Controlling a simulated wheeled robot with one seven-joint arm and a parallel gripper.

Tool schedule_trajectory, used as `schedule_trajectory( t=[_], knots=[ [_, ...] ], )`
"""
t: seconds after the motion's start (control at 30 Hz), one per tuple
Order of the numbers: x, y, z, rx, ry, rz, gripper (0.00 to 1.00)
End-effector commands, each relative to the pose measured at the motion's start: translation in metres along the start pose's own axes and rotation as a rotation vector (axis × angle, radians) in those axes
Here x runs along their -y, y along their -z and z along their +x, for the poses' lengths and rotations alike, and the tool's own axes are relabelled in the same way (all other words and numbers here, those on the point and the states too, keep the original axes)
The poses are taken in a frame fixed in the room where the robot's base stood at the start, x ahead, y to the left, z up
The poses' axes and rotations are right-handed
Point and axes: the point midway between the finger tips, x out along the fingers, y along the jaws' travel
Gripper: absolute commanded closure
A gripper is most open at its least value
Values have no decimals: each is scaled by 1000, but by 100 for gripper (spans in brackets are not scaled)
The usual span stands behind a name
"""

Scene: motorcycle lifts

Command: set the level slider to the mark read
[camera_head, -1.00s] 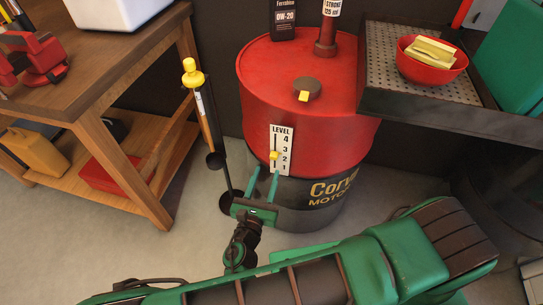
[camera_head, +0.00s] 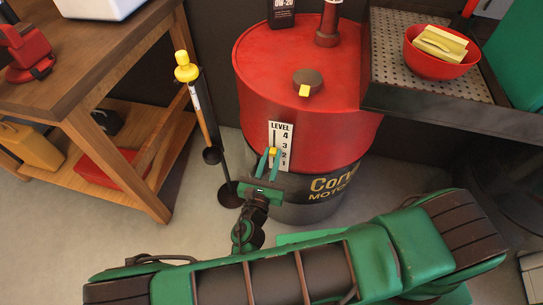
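The white LEVEL scale (camera_head: 288,147) with marks 1 to 4 is on the front of the red and black drum (camera_head: 335,115). Its yellow slider knob (camera_head: 273,151) stands between marks 2 and 3. My gripper (camera_head: 271,154) has its two green fingers on either side of the knob, close to it. Whether they press on it I cannot tell. A dipstick with a yellow handle (camera_head: 187,72) and a white label stands left of the drum, above a dark stand. Any mark on it is too small to read.
A wooden bench (camera_head: 95,75) stands at left with a lower shelf. A perforated tray (camera_head: 386,62) with a red bowl (camera_head: 441,62) juts out at right. A bottle (camera_head: 327,22) and a dark cap (camera_head: 307,82) are on the drum top. Open floor lies left of the drum.

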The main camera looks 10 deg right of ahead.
Motion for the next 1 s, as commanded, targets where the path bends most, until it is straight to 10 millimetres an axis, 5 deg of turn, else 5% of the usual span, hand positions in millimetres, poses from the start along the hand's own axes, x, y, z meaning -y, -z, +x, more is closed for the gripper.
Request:
schedule_trajectory(
  t=[0.7, 0.73, 0.8, 1.0],
  knots=[
    [-2, -25, -2, -1, -3, 1, 100],
    [-2, -25, -2, -1, -3, 1, 74],
    [-1, -25, -2, -1, -2, 1, 61],
    [-1, -25, -1, -1, -1, 0, 61]
  ],
)
